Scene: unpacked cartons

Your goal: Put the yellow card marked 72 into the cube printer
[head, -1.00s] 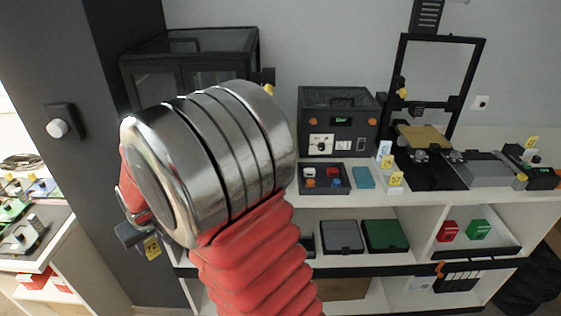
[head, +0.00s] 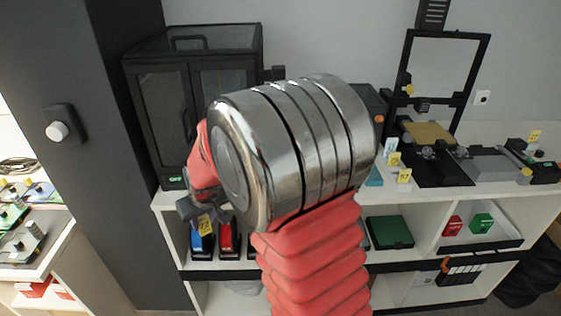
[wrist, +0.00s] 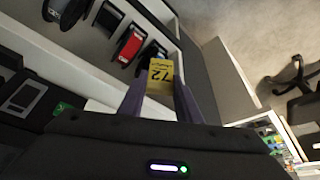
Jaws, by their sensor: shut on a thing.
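The yellow card marked 72 (head: 206,227) hangs from my gripper (head: 194,207) in the head view, in front of the shelf unit. In the wrist view the card (wrist: 160,70) sits between the tips of my two fingers (wrist: 160,88), its number readable. My gripper is shut on it. A black box with clear panels (head: 155,110) at the left end of the counter looks like the cube printer. Its front looks closed, and my wrist covers its lower right part. The card is below the counter top's level in the head view.
An open-frame printer (head: 409,70) stands at the right, with small numbered cards (head: 404,176) before it. Blue (head: 202,244) and red (head: 228,240) items sit on the shelf below the counter. A dark column (head: 90,150) rises at the left.

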